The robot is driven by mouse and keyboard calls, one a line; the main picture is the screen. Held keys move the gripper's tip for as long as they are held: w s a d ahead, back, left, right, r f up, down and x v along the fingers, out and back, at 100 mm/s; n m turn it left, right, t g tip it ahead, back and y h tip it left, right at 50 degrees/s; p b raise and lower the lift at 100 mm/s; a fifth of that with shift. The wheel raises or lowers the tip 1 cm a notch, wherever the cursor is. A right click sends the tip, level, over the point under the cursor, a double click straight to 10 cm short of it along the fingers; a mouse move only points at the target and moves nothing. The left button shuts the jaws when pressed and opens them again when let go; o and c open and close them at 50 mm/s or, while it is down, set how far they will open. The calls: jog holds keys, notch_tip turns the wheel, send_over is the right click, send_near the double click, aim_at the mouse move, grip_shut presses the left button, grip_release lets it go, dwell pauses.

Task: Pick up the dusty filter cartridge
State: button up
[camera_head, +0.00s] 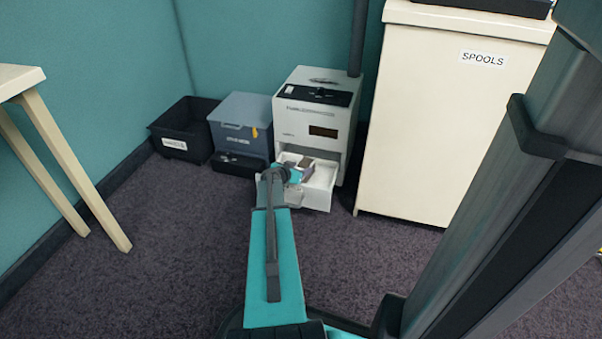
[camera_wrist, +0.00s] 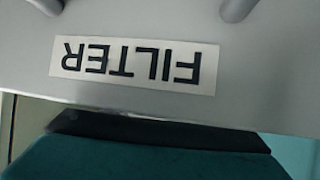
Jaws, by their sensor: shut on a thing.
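A white machine (camera_head: 320,110) stands against the teal wall in the head view, with its lower drawer (camera_head: 318,200) pulled out. My gripper (camera_head: 299,173) is at the front left of this drawer. Two grey handle posts (camera_wrist: 236,8) stick out at the top edge. I cannot make out the filter cartridge for certain.
A blue-grey box (camera_head: 240,122) and a black bin (camera_head: 186,127) stand left of the machine. A cream cabinet labelled SPOOLS (camera_head: 440,130) stands close on the right. A table leg (camera_head: 75,170) is at far left. The carpet (camera_head: 170,250) in front is clear.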

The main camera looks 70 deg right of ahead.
notch_tip(320, 180, up, 10)
jog(key=p, duration=0.4)
